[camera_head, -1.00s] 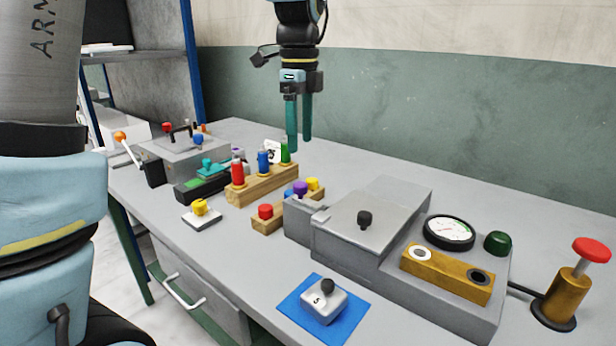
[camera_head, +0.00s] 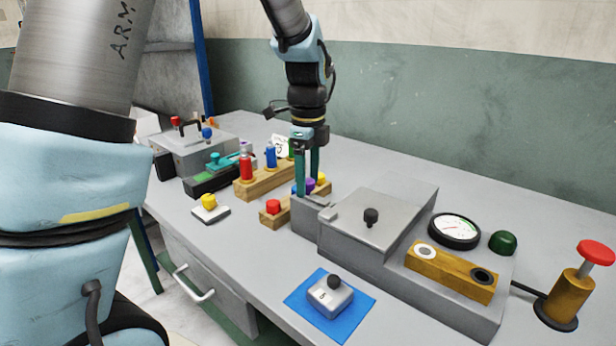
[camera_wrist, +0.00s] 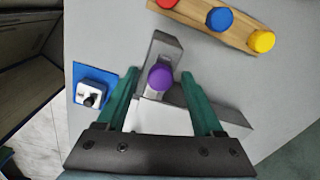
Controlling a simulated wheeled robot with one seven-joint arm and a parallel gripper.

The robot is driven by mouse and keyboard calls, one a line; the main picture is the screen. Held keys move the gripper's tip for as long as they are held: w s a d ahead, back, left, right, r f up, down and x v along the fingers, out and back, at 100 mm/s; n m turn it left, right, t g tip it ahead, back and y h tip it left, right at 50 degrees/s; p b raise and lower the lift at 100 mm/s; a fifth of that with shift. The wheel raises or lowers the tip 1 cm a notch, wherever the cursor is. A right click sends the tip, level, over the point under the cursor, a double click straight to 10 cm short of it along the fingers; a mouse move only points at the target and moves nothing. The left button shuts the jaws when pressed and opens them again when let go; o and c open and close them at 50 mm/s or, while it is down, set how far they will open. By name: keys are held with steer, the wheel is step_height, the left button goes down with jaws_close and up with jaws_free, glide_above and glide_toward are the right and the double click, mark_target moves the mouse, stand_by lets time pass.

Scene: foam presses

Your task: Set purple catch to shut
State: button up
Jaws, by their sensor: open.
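The purple catch (camera_wrist: 161,77) is a round purple knob on a grey block (camera_wrist: 169,46) at the end of the grey press. My gripper (camera_wrist: 160,75) is open, pointing down, with one green finger on each side of the knob in the wrist view. I cannot tell whether either finger touches it. In the head view the purple knob (camera_head: 310,184) is partly hidden behind a finger of my gripper (camera_head: 307,186). The press's flat grey lid (camera_head: 385,205) has a black knob (camera_head: 371,216) and looks lowered.
A wooden strip with red (camera_head: 273,207) and yellow buttons, plus a blue one (camera_wrist: 220,19) in the wrist view, lies close beside the catch. A gauge (camera_head: 455,231) and a red plunger (camera_head: 597,251) are at right.

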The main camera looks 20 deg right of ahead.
jaws_close()
stand_by(0.4)
stand_by(0.9)
